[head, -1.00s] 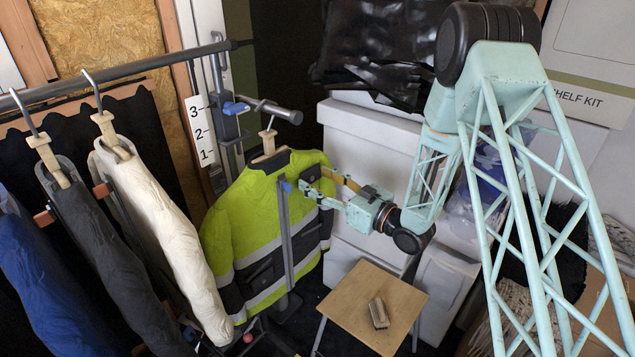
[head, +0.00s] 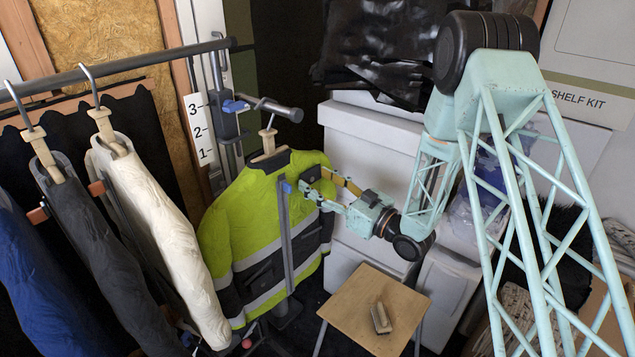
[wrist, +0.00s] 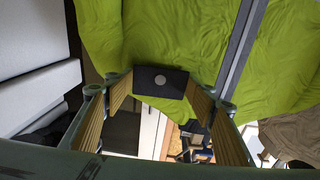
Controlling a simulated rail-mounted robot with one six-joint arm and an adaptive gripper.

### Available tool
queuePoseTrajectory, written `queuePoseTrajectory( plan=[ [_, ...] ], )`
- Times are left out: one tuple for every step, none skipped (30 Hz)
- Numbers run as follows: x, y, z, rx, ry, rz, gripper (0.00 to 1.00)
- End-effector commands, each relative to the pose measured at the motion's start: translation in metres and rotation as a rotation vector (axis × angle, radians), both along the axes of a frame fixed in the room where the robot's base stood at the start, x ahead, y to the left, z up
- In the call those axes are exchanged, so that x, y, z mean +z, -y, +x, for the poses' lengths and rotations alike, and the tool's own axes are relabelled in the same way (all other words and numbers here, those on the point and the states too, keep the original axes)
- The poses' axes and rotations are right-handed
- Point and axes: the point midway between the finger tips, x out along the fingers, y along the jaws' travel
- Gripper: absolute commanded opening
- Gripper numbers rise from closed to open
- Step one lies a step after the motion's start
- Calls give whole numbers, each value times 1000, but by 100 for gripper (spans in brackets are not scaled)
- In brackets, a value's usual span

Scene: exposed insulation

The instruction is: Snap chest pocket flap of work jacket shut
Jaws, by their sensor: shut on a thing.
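The work jacket (head: 232,217) is yellow-green with dark panels and pale bands. It hangs upright on a hanger, its grey front strip facing me. My gripper (head: 309,184) is at the jacket's chest, on the right side of that strip. In the wrist view the dark chest pocket flap (wrist: 174,84), with a pale round snap (wrist: 160,79), lies between my fingertips. My gripper (wrist: 160,87) is shut on the flap's two sides. The snap's mating half and the pocket beneath are hidden.
A rail (head: 130,66) with blue, dark grey and cream garments stands at the left. A small wooden stool (head: 350,305) with a brush (head: 381,319) on it is below my gripper. White boxes (head: 365,150) stand close behind the arm.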

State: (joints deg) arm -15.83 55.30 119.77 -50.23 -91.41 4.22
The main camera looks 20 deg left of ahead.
Motion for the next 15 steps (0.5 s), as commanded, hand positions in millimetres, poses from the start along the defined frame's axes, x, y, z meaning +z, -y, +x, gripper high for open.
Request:
queuePoseTrajectory(
  plan=[
    [1, 0, 0, 0, -1, -2, 40],
    [1, 0, 0, 0, -2, -4, 40],
    [2, 0, 0, 0, -3, -6, 40],
    [2, 0, 0, 0, -4, -8, 40],
    [3, 0, 0, 0, -5, -11, 40],
    [3, 0, 0, 0, -7, -16, 40],
    [4, 0, 0, 0, -8, -18, 40],
    [4, 1, 0, 0, -10, -23, 40],
    [4, 1, 0, 0, -12, -28, 40],
    [4, 1, 0, 0, -15, -32, 40],
    [4, 1, 0, 0, -17, -36, 40],
    [5, 1, 0, 0, -19, -41, 40],
    [5, 1, 0, 0, -21, -44, 40],
    [5, 1, -1, 0, -22, -48, 40],
    [5, 1, -1, 1, -24, -53, 40]
  ],
)
